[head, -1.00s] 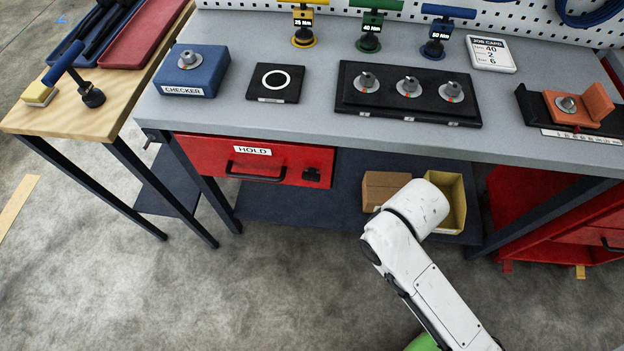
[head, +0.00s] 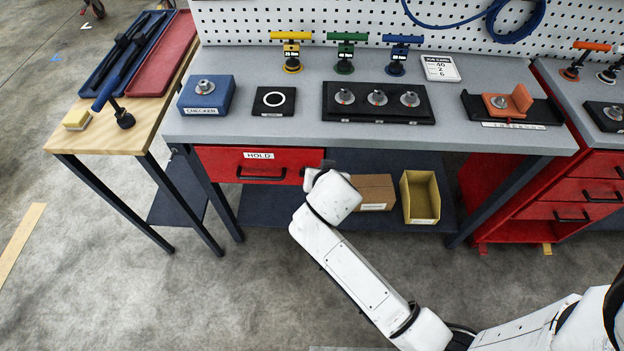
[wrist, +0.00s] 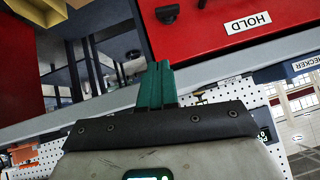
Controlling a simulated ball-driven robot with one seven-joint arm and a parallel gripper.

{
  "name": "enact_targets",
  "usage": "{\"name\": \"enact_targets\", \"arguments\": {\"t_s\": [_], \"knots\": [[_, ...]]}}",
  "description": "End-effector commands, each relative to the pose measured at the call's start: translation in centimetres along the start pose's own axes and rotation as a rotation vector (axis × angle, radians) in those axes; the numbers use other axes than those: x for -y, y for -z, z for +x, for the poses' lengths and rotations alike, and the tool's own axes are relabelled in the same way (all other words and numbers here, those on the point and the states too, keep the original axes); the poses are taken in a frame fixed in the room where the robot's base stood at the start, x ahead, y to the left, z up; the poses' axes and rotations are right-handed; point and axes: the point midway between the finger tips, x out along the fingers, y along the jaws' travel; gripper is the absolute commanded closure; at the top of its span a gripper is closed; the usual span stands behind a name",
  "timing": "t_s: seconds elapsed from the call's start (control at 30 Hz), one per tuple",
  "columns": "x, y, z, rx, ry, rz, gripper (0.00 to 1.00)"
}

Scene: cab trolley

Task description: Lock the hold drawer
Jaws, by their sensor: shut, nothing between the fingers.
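The red HOLD drawer (head: 225,164) hangs under the left of the grey bench, with its front flush and a black bar handle (head: 262,178). In the wrist view the drawer front (wrist: 215,15) fills the top, with the HOLD label (wrist: 247,22) and a small black lock knob (wrist: 167,14). My gripper (wrist: 155,70) has its teal fingers shut together and empty. The fingertips are just below the knob in the wrist view; I cannot tell if they touch the drawer.
A cardboard box (head: 375,190) and a yellow bin (head: 421,197) stand on the lower shelf right of my wrist. The bench edge (head: 400,138) overhangs the drawer. A blue checker block (head: 206,106) and a black socket tray (head: 378,116) sit on top.

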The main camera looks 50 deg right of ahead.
Motion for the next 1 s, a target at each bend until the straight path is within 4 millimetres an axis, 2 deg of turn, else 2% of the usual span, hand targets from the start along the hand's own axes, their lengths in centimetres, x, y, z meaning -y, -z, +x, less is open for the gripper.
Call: {"name": "enact_targets", "arguments": {"t_s": [0.3, 0.47, 1.0], "knots": [[0.0, -0.1, 0.2, 0.002, 0.000, -0.001, 1.00], [-0.1, -0.1, 1.4, 0.003, -0.002, -0.001, 1.00], [-0.1, -0.1, 10.4, 0.004, -0.003, -0.001, 1.00]]}}
